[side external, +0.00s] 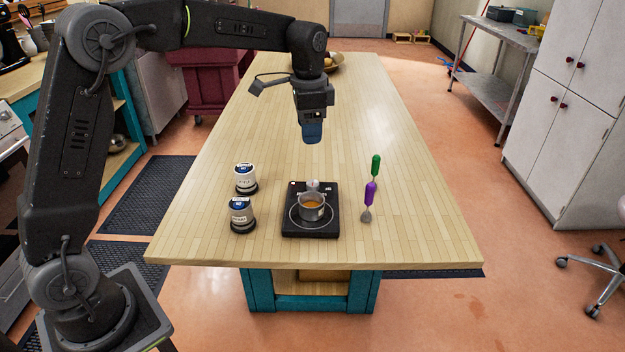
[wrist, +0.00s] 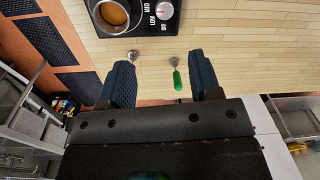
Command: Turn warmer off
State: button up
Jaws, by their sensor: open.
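The warmer (side external: 290,228) is a flat black unit on the wooden table, with a metal pot (side external: 312,212) of orange-brown liquid on its round plate. Its pale knob (side external: 313,184) is on the panel behind the pot.
Two white-lidded jars (side external: 245,178) (side external: 241,215) stand on dark bases left of the warmer. A green-handled utensil (side external: 376,165) and a purple-handled one (side external: 370,192) lie to its right. A bowl (side external: 330,61) sits at the far end. Much of the table (side external: 420,215) is clear.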

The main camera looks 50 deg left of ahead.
aim_at(312, 182)
jog(key=f, duration=0.5)
jog(key=w+f, duration=0.1)
jog(key=f, duration=0.9)
jog(key=shift+w+a, duration=0.2)
jog(key=shift+a, duration=0.1)
jog(key=shift+c, duration=0.3)
jog(key=c, duration=0.9)
